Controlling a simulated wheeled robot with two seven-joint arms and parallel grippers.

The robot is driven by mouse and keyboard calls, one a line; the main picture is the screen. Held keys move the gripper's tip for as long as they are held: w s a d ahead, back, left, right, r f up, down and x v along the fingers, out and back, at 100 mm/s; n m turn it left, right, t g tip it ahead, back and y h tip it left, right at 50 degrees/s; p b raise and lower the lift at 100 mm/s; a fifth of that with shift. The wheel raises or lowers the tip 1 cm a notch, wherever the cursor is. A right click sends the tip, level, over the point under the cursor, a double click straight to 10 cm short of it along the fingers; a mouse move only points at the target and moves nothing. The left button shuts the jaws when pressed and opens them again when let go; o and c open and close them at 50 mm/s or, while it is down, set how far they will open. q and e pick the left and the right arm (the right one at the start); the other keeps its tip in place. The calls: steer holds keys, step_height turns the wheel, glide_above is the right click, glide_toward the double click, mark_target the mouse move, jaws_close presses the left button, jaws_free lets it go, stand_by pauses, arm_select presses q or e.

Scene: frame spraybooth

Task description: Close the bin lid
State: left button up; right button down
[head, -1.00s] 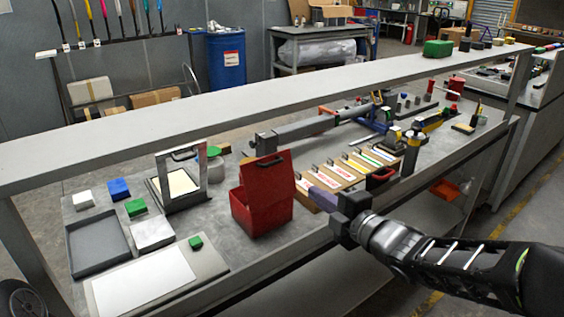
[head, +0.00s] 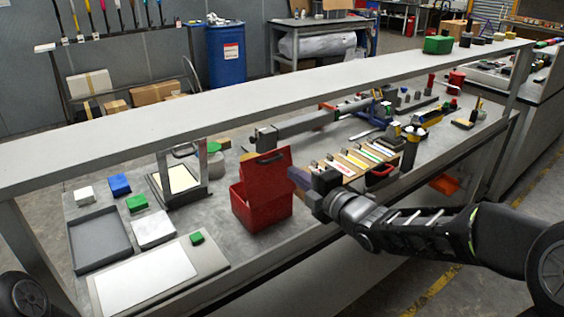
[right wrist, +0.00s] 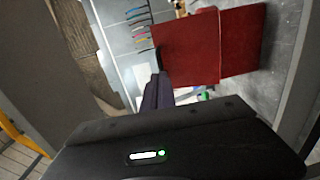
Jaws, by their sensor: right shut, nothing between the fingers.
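The red bin (head: 262,207) stands on the grey bench in the head view, left of my right gripper. Its red lid (head: 270,170) is open and stands up, tilted, with a dark handle at its top edge. My right gripper (head: 297,178) is shut and empty, its purple-grey fingers close to the lid's right edge; I cannot tell whether they touch it. In the right wrist view the shut fingers (right wrist: 158,90) point at the lid (right wrist: 187,50), with the bin body (right wrist: 243,40) beyond to the right. My left gripper is not in view.
A metal frame (head: 203,172) stands left of the bin. A tray (head: 98,262) and a board with white paper (head: 145,280) lie at the bench's left.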

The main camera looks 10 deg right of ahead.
mark_target(274, 161)
steer(key=p+x, duration=0.2)
steer(key=x, duration=0.4)
steer(key=shift+w+a, duration=0.1)
steer(key=shift+w, duration=0.1)
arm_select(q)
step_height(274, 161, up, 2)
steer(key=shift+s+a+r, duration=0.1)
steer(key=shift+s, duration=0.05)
arm_select(e)
steer(key=shift+a, duration=0.15)
